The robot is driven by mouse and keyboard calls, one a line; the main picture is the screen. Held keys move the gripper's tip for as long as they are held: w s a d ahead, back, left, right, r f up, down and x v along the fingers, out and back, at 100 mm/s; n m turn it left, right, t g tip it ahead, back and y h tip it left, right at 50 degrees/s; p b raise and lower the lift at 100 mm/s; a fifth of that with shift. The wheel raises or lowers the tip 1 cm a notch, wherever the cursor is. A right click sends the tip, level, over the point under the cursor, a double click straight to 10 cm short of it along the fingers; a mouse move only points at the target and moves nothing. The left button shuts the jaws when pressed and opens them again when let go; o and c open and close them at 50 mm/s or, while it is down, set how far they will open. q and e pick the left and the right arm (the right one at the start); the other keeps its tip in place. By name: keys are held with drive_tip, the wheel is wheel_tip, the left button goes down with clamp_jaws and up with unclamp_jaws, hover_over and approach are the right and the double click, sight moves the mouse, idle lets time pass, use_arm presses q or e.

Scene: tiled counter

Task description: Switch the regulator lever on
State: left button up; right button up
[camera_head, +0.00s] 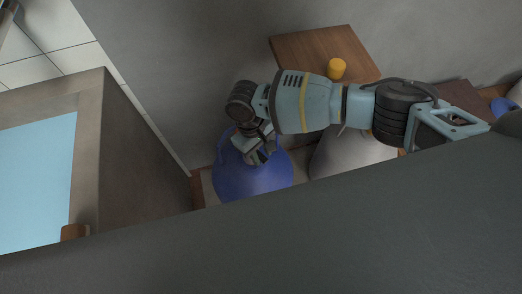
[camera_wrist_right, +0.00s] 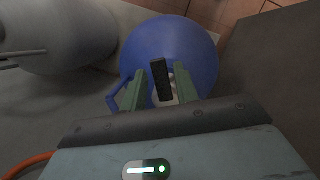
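A blue gas cylinder (camera_head: 253,183) stands on the floor near the wall; its round top also shows in the right wrist view (camera_wrist_right: 190,45). My right gripper (camera_head: 257,152) is over the cylinder's top, and the arm hides part of it in the head view. In the right wrist view, the black regulator lever (camera_wrist_right: 161,79) lies between the two green fingers of my right gripper (camera_wrist_right: 161,80). The fingers are apart, with gaps on both sides of the lever. A pale regulator part shows below the lever. My left gripper cannot be made out.
A light grey cylinder (camera_head: 350,158) stands right of the blue one and also shows in the wrist view (camera_wrist_right: 75,35). A wooden surface (camera_head: 300,50) carries a yellow cylindrical object (camera_head: 336,69). A brown-framed cabinet (camera_head: 125,140) stands at left. A dark grey surface (camera_head: 300,245) fills the foreground.

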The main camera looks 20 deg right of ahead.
use_arm(q)
drive_tip(key=shift+w, duration=0.15)
use_arm(e)
drive_tip(key=shift+o, duration=0.8)
use_arm(q)
drive_tip(key=shift+r, duration=0.1)
use_arm(e)
drive_tip(key=shift+r, duration=0.25)
drive_tip(key=v, duration=0.6)
drive_tip(key=shift+w+a+p, duration=0.1)
drive_tip(key=shift+p, duration=0.3)
drive_tip(key=shift+w+r, duration=0.1)
drive_tip(key=shift+r, duration=0.55)
use_arm(q)
drive_tip(key=shift+w+r, duration=0.1)
drive_tip(key=shift+r, duration=0.2)
